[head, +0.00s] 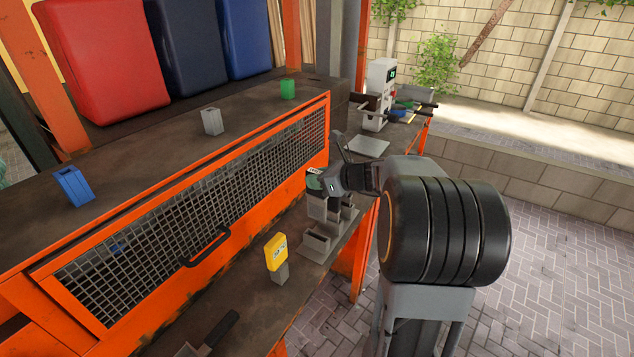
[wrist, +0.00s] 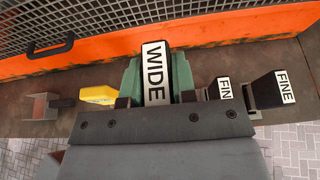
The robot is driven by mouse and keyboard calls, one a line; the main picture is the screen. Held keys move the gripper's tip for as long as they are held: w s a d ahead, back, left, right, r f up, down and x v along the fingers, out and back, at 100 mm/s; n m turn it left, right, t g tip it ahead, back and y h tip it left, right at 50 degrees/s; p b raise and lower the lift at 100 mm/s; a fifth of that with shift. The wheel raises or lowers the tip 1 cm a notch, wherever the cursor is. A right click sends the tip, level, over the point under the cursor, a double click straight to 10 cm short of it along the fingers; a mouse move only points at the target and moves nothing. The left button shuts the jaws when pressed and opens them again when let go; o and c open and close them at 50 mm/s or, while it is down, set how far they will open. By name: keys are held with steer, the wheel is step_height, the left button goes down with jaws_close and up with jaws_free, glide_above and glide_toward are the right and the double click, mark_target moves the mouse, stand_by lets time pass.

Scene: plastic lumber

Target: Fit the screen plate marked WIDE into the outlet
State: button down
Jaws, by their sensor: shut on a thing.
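I cannot make out the outlet in either view.
An orange mesh guard (head: 200,190) with a black handle (head: 207,247) runs behind the bench. A yellow-topped piece (head: 277,252) stands left of the holders. Blue (head: 73,186), grey (head: 212,121) and green (head: 288,89) blocks stand on the ledge. A machine (head: 380,80) stands beyond.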

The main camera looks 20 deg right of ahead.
steer(key=shift+r+p, duration=3.35)
steer(key=shift+r, duration=0.8)
steer(key=shift+f, duration=0.1)
